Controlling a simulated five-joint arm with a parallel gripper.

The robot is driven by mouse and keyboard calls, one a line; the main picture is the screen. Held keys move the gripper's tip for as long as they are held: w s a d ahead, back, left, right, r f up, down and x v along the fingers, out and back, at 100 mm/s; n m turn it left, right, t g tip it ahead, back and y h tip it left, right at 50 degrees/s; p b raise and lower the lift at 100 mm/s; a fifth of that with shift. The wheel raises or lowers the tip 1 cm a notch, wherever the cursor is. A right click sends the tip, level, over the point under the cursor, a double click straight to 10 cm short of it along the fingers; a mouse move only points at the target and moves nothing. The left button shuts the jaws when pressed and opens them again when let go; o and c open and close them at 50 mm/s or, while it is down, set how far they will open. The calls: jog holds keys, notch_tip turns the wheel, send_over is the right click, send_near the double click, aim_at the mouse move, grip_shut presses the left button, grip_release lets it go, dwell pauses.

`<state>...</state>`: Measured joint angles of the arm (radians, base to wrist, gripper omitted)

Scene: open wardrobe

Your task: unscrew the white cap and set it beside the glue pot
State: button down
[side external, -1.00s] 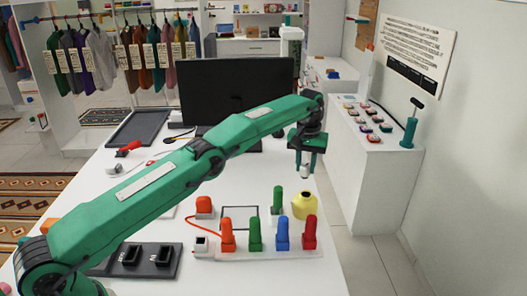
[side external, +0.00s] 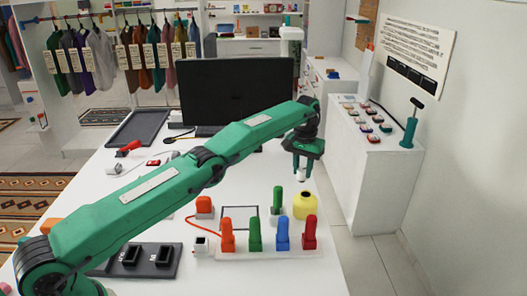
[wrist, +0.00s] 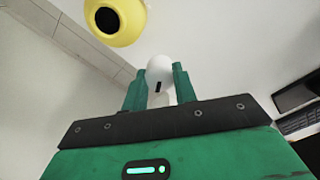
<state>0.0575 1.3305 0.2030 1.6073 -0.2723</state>
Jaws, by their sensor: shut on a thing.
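The yellow glue pot (side external: 305,207) stands upright on the white table, near its right edge. The wrist view shows the pot (wrist: 114,18) from above, with a dark round opening and no cap on it. My gripper (side external: 301,174) is above the table, behind the pot in the side view. It is shut on the white cap (wrist: 159,70), which sits between the two green fingers. The cap (side external: 300,179) shows as a small white tip under the fingers, apart from the pot. Whether it touches the table is hard to tell.
In front of the pot stands a white rack (side external: 270,254) with upright red, green and blue pieces. A green piece (side external: 277,199) stands just left of the pot. A black monitor (side external: 240,92) is behind my arm. The table's right edge is close to the pot.

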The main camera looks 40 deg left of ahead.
jog(key=shift+f, duration=2.85)
jog(key=c, duration=0.8)
grip_release()
